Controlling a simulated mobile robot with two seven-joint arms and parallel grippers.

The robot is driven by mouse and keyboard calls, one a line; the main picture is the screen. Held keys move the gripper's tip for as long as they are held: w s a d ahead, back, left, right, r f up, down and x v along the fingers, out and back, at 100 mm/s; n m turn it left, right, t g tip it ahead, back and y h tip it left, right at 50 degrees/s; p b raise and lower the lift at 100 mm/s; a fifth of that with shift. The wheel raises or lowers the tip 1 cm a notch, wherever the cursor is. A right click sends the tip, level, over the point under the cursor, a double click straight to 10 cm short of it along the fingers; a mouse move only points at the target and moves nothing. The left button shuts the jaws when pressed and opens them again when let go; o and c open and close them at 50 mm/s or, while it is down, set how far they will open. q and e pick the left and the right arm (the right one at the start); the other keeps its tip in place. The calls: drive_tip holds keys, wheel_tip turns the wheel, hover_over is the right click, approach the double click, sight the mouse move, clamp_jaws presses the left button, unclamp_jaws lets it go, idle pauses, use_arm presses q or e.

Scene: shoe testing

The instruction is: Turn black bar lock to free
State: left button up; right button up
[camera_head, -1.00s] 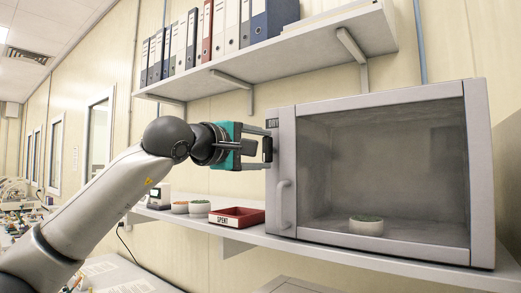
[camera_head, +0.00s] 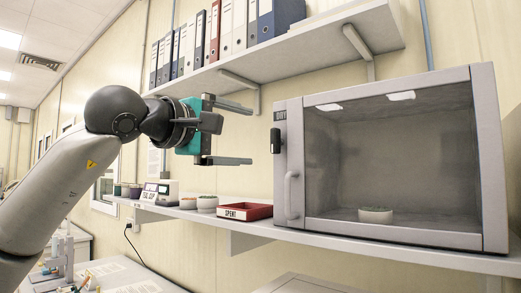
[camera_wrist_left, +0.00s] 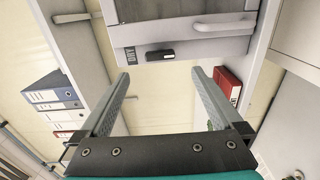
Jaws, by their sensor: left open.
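The black bar lock (camera_head: 276,140) is a short dark bar at the upper left edge of the grey cabinet (camera_head: 287,115), just below a small DRY label. It stands upright, along the door edge. In the wrist view the lock (camera_wrist_left: 160,54) shows beyond the fingertips, roughly centred between them. My left gripper (camera_head: 250,134) is open and empty, left of the lock and apart from it. Its two fingers (camera_wrist_left: 160,73) are spread wide. The cabinet's glass door looks closed. My right gripper is not in view.
A door handle (camera_head: 291,195) sits below the lock. An upper shelf (camera_head: 300,62) with binders hangs above the gripper.

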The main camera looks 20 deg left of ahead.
use_arm(q)
drive_tip(key=b+v, duration=0.1)
drive_tip(key=v, duration=0.5)
drive_tip(key=shift+s, duration=0.4)
drive_tip(key=shift+a, duration=0.1)
